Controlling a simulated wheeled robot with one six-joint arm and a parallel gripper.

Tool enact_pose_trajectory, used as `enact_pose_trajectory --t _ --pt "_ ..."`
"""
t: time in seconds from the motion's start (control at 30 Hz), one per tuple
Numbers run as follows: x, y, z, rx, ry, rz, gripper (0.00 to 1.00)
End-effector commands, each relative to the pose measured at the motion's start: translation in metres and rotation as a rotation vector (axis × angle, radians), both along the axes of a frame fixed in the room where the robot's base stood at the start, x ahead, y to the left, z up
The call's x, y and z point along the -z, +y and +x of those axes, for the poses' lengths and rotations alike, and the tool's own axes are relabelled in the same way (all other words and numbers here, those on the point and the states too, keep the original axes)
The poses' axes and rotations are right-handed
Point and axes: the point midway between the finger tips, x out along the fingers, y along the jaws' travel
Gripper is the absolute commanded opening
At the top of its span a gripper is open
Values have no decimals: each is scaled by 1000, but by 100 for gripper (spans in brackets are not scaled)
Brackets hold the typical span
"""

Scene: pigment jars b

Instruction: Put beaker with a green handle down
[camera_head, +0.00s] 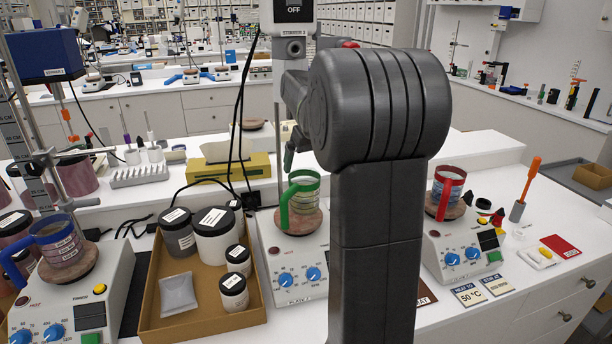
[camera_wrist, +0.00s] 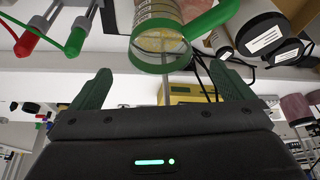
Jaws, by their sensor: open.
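The beaker with a green handle (camera_head: 304,199) stands upright on the round brown top of the middle hot plate (camera_head: 290,262). Its handle is on its left side. In the wrist view, the beaker's glass body and green band (camera_wrist: 160,68) show at the top, just ahead of and between the fingers. My gripper (camera_wrist: 168,82) is open, with its two green fingers apart and nothing gripped between them. In the head view, a greenish finger part shows just above the beaker; my arm hides the rest of the gripper.
A cardboard tray (camera_head: 205,328) with several labelled jars stands just left of the hot plate. A blue-handled beaker (camera_head: 58,240) is on the left plate, and a red-handled beaker (camera_head: 447,190) is on the right plate. Black cables (camera_head: 240,130) run behind. A yellow box (camera_head: 228,168) is at the back.

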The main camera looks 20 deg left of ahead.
Motion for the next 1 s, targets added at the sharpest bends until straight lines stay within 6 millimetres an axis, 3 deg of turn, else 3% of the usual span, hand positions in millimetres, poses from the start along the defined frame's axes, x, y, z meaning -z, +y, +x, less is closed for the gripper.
enact_pose_trajectory --t 0.23,0.63,0.83,1.0 --pt "-28 -9 -8 0 1 -1 100" --pt "-32 -10 -9 0 1 0 100" --pt "-18 -6 -5 0 3 -2 100" --pt "10 3 2 -1 5 -2 100"
